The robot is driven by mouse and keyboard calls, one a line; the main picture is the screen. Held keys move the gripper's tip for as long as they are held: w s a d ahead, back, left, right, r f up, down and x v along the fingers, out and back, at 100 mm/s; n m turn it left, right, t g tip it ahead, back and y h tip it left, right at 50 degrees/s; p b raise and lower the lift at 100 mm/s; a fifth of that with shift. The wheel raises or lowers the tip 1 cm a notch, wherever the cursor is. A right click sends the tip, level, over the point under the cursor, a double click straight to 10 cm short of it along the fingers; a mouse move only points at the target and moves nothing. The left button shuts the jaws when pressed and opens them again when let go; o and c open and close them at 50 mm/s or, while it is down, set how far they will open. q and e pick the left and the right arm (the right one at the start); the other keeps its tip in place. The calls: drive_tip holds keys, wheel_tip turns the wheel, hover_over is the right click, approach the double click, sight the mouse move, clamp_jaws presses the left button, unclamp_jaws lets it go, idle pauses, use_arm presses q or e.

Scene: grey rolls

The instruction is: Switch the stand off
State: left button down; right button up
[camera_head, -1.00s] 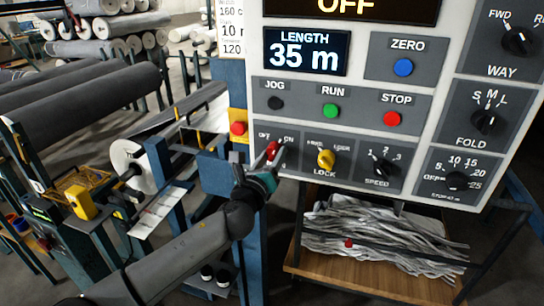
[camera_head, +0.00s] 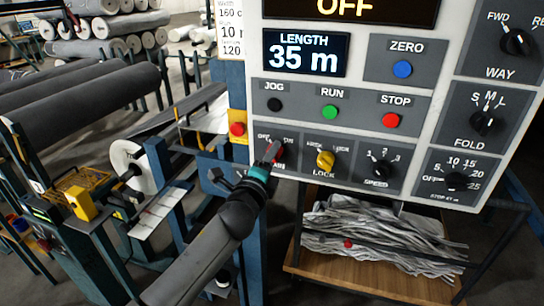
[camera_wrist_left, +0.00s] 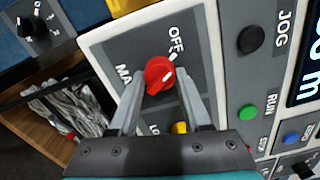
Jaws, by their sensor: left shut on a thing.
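The red MAIN knob (camera_head: 276,152) sits at the lower left of the grey control panel (camera_head: 440,110), below the JOG button. My left gripper (camera_head: 268,158) is at this knob and covers part of it in the head view. In the left wrist view, the red knob (camera_wrist_left: 160,75) is between the two fingers of my left gripper (camera_wrist_left: 161,92), which is shut on it. The OFF label shows just above the knob there; its exact pointing is hard to tell. The top display (camera_head: 346,8) reads OFF. My right gripper is not in view.
The yellow LOCK knob (camera_head: 325,159) is close to the right of my gripper, and the SPEED knob (camera_head: 383,168) is beyond it. A red button on a yellow box (camera_head: 237,129) is at the left. Green RUN (camera_head: 330,112) and red STOP (camera_head: 391,120) buttons are above.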

use_arm(q)
drive_tip(key=shift+n, duration=1.3)
drive_tip(key=shift+c, duration=1.8)
unclamp_jaws()
drive_tip(key=shift+s, duration=0.1)
drive_tip(key=v, duration=1.5)
drive_tip(key=shift+p, duration=0.35)
